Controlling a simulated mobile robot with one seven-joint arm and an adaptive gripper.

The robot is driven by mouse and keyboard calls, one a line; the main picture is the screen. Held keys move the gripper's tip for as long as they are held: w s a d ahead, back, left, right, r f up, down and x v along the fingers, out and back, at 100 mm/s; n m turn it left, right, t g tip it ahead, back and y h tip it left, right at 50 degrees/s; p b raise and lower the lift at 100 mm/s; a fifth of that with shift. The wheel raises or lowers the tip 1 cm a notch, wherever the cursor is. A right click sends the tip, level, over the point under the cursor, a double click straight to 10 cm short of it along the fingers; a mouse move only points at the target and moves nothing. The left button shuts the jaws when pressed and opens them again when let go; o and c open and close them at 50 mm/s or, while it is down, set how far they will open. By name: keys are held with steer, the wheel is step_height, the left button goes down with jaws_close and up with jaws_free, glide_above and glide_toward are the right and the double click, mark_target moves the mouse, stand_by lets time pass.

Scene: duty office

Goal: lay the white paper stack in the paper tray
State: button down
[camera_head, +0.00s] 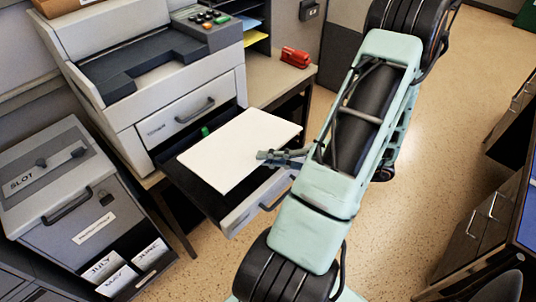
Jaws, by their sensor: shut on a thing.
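The white paper stack (236,148) is a flat white sheet-like stack over the open paper tray. The paper tray (174,174) is a dark drawer with a light grey front, pulled out below the printer. My gripper (280,156) is shut on the right edge of the stack. The stack covers most of the tray's inside, and I cannot tell whether it touches the tray floor or is held just above it. A small green part (205,131) shows at the tray's back. My arm hides part of the tray's right side.
The grey printer (150,70) stands on a desk (262,82) behind the tray. A red stapler-like object (295,57) lies on the desk to the right. A grey slot box (75,190) stands at left. Drawers (490,210) stand at far right. Speckled floor (420,150) is clear between.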

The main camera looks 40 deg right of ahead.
mark_target(253, 153)
steer(key=shift+w+a+f+m+g+h+p, duration=0.1)
steer(key=shift+w+f+m+g+h+p, duration=0.2)
steer(key=shift+w, duration=0.45)
steer(key=shift+w+a+f+m+g+h+p, duration=0.1)
steer(key=shift+w+g+p, duration=0.3)
steer(key=shift+w, duration=0.3)
steer(key=shift+w+a+f+m+g+h+p, duration=0.15)
steer(key=shift+w+g+p, duration=0.2)
steer(key=shift+w, duration=0.4)
steer(key=shift+w+f+b, duration=0.35)
steer(key=shift+f, duration=0.5)
steer(key=shift+w+f+b, duration=0.3)
steer(key=shift+f+b, duration=0.05)
steer(key=shift+f, duration=0.45)
steer(key=c, duration=1.8)
jaws_free()
steer(key=shift+d, duration=0.1)
steer(key=p+v, duration=0.4)
steer(key=v, duration=0.5)
